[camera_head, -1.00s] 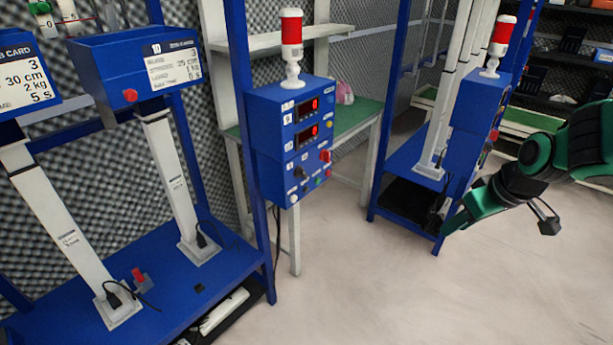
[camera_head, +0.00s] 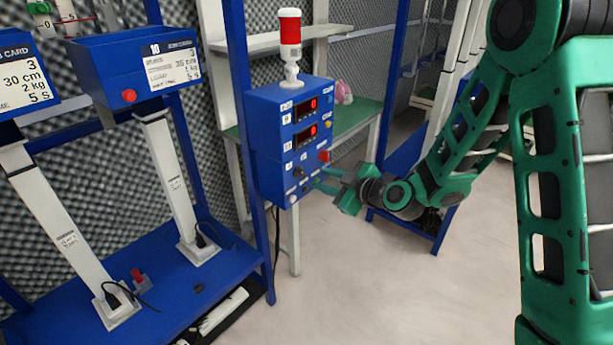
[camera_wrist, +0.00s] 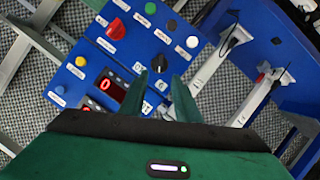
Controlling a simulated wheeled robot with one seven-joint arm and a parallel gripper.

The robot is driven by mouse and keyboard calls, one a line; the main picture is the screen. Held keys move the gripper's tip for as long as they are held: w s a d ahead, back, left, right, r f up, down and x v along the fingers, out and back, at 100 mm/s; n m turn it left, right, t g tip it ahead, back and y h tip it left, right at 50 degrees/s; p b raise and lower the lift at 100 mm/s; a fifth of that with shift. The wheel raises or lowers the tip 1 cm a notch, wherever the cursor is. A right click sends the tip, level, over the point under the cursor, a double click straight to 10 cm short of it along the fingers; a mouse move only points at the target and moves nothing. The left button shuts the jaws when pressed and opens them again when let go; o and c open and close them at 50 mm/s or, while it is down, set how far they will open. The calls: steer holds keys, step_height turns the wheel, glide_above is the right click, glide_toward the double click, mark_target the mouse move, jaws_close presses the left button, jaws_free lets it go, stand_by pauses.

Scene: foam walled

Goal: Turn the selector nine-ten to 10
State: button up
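The blue control box (camera_head: 268,150) stands on a post in the middle of the head view. The selector, a black round knob (camera_wrist: 159,63), is on its face; in the head view the dark knob (camera_head: 298,173) sits low on the panel. Small white labels surround it, too small to read for certain, and its pointer direction is unclear. My gripper (camera_wrist: 159,77) is open, its two green fingers on either side below the knob in the wrist view. It appears apart from the knob. In the head view my gripper (camera_head: 316,179) is close to the lower panel face.
A red switch (camera_wrist: 115,28), green button (camera_wrist: 150,8), black button (camera_wrist: 172,25) and white button (camera_wrist: 192,42) are close around the knob. Red displays (camera_head: 306,110) are higher. A red-white lamp (camera_head: 290,35) tops the box. Blue rack posts (camera_head: 245,120) stand left; floor is open at front.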

mark_target(303, 174)
steer(key=x, duration=0.9)
steer(key=shift+a, duration=0.1)
